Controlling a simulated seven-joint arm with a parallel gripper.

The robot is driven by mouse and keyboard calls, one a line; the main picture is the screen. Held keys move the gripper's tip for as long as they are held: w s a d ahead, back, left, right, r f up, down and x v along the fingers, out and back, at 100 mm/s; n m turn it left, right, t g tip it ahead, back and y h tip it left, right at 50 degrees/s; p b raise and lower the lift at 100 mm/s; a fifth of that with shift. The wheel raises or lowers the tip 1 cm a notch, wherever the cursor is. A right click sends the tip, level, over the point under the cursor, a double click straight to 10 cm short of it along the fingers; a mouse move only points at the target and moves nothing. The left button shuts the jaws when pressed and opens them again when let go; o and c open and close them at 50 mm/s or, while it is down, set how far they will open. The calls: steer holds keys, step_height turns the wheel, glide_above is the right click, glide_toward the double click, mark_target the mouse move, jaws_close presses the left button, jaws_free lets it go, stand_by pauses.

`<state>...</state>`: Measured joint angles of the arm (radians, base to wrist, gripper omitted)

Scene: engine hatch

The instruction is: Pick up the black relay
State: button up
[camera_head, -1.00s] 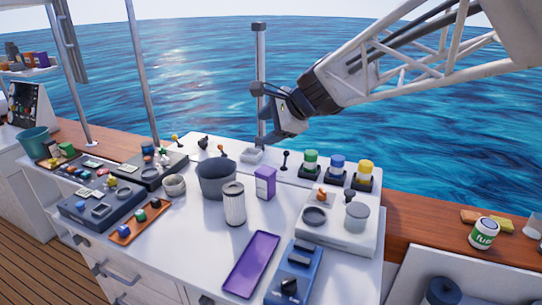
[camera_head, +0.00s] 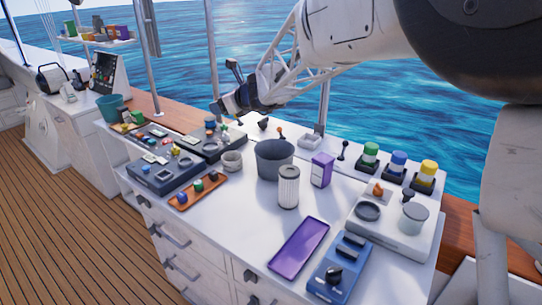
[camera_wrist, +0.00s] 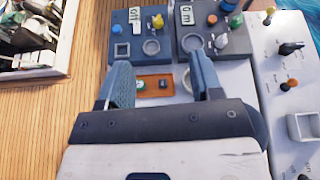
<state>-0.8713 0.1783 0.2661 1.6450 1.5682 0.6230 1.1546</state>
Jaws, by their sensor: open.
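An orange-brown tray (camera_head: 190,204) lies at the front left of the white counter with several small parts on it. In the wrist view the tray (camera_wrist: 153,95) shows between my fingers, with a green-topped part (camera_wrist: 141,85) and a small dark block (camera_wrist: 163,84) that looks like the black relay. In the head view these parts are too small to tell the relay for sure. My gripper (camera_wrist: 158,62) is open and empty, its fingers apart above the tray. In the head view my gripper (camera_head: 218,107) is high over the counter's back left.
Grey consoles (camera_head: 165,180) with knobs stand behind the tray. A grey bucket (camera_head: 274,160), a white ribbed cylinder (camera_head: 288,187), a purple box (camera_head: 322,170) and a flat purple tray (camera_head: 299,247) stand to its right. Bare white counter lies between.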

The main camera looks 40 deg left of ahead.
mark_target(215, 173)
steer(key=shift+m, duration=0.5)
steer(key=a+f, duration=0.1)
steer(key=f, duration=0.8)
steer(key=a+f, duration=0.1)
steer(key=f, duration=0.8)
steer(key=s+a+f, duration=0.1)
steer(key=f, duration=0.8)
steer(key=shift+a+f, duration=0.1)
steer(key=shift+a, duration=0.3)
